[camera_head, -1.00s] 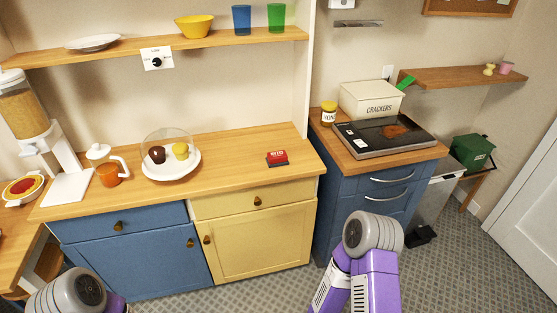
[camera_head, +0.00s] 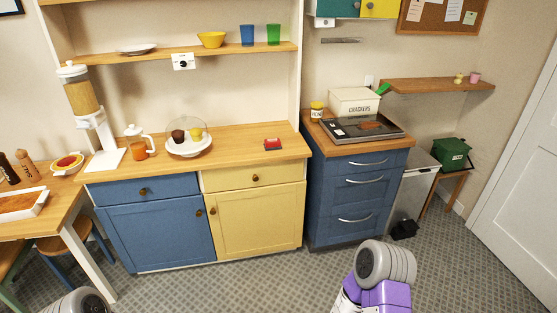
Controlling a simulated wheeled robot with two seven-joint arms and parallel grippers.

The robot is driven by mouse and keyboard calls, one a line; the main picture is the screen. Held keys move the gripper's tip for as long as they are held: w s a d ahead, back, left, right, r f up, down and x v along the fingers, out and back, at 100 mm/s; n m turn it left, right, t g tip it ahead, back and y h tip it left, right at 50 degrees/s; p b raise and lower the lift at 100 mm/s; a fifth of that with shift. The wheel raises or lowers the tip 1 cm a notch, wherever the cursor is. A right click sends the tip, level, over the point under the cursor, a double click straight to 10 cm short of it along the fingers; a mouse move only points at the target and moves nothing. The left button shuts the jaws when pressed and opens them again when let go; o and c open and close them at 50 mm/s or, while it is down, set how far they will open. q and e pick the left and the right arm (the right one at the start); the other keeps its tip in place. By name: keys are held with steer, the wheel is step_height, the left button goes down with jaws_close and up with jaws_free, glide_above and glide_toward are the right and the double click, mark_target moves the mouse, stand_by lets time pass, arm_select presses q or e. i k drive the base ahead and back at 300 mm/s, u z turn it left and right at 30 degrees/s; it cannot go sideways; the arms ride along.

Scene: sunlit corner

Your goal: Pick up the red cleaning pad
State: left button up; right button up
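The red cleaning pad (camera_head: 273,144) lies flat on the wooden counter (camera_head: 236,150), near its right end and above the yellow cabinet. It has a dark edge and a pale mark too small to read. Nothing touches it. Parts of my two arms show at the bottom edge, one at the lower left and a purple and grey one at the lower right. Both are well short of the counter. Neither gripper's fingers are visible.
On the counter left of the pad are a domed cake plate (camera_head: 189,149), an orange-filled jug (camera_head: 138,148) and a cereal dispenser (camera_head: 94,115). A stovetop (camera_head: 361,129) sits to the right. A table (camera_head: 62,216) stands at far left. Floor before the cabinets is clear.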

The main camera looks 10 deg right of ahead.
mark_target(273, 144)
steer(key=z, duration=1.05)
steer(key=i, duration=1.8)
steer(key=u, duration=0.35)
